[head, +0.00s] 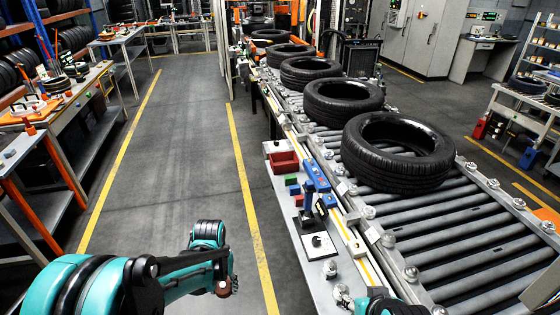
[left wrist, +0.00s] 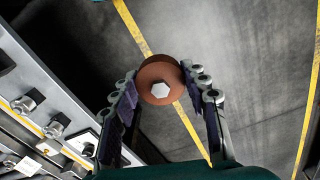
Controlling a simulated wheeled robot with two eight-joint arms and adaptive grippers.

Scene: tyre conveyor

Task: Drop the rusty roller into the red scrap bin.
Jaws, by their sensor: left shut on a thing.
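The rusty roller (left wrist: 156,71) is a short brown cylinder with a pale hexagonal end. It sits between the fingertips of my left gripper (left wrist: 160,80) in the left wrist view. In the head view my left gripper (head: 222,277) is at lower centre over the grey floor, left of the conveyor's side bench, with the roller (head: 223,290) showing small at its tip. The red scrap bin (head: 284,162) is a small open box at the far end of that bench, ahead and to the right of the gripper. My right gripper is not visible; only teal arm parts show at the bottom.
The roller conveyor (head: 450,235) carries several black tyres (head: 398,150). Blue and green blocks and a black-handled device (head: 308,208) stand on the side bench (head: 285,200) near the bin. The floor aisle (head: 175,140) between yellow lines is clear. Workbenches and tyre racks line the left.

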